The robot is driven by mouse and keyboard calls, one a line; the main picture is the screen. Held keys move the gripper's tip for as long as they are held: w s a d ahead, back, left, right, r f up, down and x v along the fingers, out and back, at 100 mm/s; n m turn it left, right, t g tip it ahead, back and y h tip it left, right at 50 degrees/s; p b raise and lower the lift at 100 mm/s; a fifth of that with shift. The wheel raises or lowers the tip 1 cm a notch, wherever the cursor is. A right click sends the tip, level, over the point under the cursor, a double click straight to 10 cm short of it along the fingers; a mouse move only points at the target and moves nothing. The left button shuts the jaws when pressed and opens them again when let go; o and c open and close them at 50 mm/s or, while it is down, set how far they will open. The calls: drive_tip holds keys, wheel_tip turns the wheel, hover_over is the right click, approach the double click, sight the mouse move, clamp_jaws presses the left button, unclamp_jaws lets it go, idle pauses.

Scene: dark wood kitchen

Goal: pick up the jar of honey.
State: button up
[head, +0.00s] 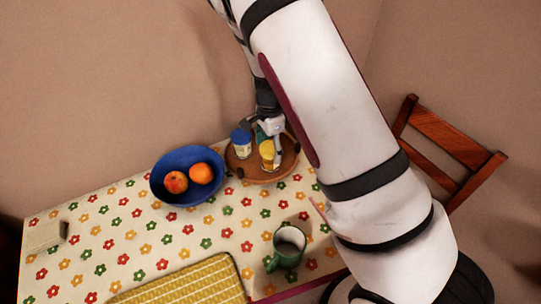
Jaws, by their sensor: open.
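A small jar with yellow-amber contents (267,154), which looks like the honey, stands on a round brown wooden tray (243,174) at the back of the table. My gripper (277,146) is at the tray, right at this jar, coming down from above. It is open, with a grey finger close to the jar's right side. I cannot tell whether it touches the jar. My gripper partly hides the jar's top and the tray behind it.
A blue-lidded jar (241,139) stands left of the yellow jar on the tray. A blue bowl (167,193) with an apple and an orange is left of the tray. A green mug (287,247) and yellow mat (190,284) lie nearer. A wooden chair (447,143) is at right.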

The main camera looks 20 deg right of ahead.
drive_tip(key=shift+s+f, duration=0.1)
drive_tip(key=shift+f, duration=2.3)
drive_tip(key=c, duration=1.5)
